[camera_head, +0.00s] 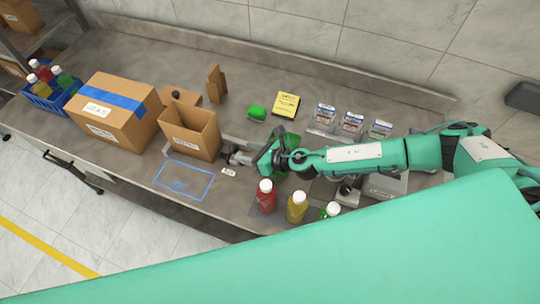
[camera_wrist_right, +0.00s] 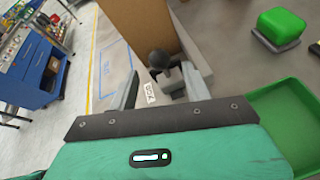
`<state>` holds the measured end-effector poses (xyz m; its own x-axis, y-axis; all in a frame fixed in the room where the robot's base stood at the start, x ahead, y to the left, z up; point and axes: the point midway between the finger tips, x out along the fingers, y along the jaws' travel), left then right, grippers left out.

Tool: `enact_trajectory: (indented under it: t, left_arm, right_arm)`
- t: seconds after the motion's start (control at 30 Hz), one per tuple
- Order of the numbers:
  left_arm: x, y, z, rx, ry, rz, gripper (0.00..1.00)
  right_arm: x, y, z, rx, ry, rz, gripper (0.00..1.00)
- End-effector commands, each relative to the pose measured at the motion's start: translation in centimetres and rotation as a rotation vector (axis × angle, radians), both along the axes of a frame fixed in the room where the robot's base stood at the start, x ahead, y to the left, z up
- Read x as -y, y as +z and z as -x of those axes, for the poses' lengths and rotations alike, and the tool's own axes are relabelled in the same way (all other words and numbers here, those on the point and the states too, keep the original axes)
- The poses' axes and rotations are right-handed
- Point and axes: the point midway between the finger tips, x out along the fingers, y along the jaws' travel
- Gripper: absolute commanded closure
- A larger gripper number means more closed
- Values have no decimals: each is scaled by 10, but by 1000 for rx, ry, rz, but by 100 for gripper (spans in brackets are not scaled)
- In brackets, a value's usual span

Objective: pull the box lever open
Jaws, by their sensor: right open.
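The lever shows in the right wrist view as a dark round knob (camera_wrist_right: 158,59) beside the brown cardboard wall. My right gripper (camera_wrist_right: 163,85) is open, and the knob is in line with the gap between its fingers, towards their tips. I cannot tell whether it touches them. In the head view my right gripper (camera_head: 236,155) points left, close to the right side of the open cardboard box (camera_head: 188,138); the knob there is hidden or too small to make out. My left gripper is not in view.
A taped closed carton (camera_head: 115,110) stands left of the open box. Red (camera_head: 266,197) and yellow (camera_head: 296,207) bottles stand by the front edge near my right arm. A green block (camera_head: 257,113) lies behind. A blue outlined area (camera_head: 183,180) on the bench is clear.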

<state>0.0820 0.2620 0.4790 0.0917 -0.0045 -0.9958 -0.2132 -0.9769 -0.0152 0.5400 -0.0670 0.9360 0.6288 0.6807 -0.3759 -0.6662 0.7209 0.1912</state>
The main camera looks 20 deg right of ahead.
Motion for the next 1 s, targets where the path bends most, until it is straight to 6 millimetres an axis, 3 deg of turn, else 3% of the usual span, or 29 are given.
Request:
enact_trajectory:
  t: [0.3, 0.5, 1.0]
  left_arm:
    - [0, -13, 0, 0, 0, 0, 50]
    - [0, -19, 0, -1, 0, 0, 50]
    - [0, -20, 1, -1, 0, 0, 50]
  right_arm:
    - [41, 19, 37, -2, -2, 0, 50]
    - [58, 30, 53, -1, -2, -1, 50]
    - [66, 36, 61, -1, 0, -1, 50]
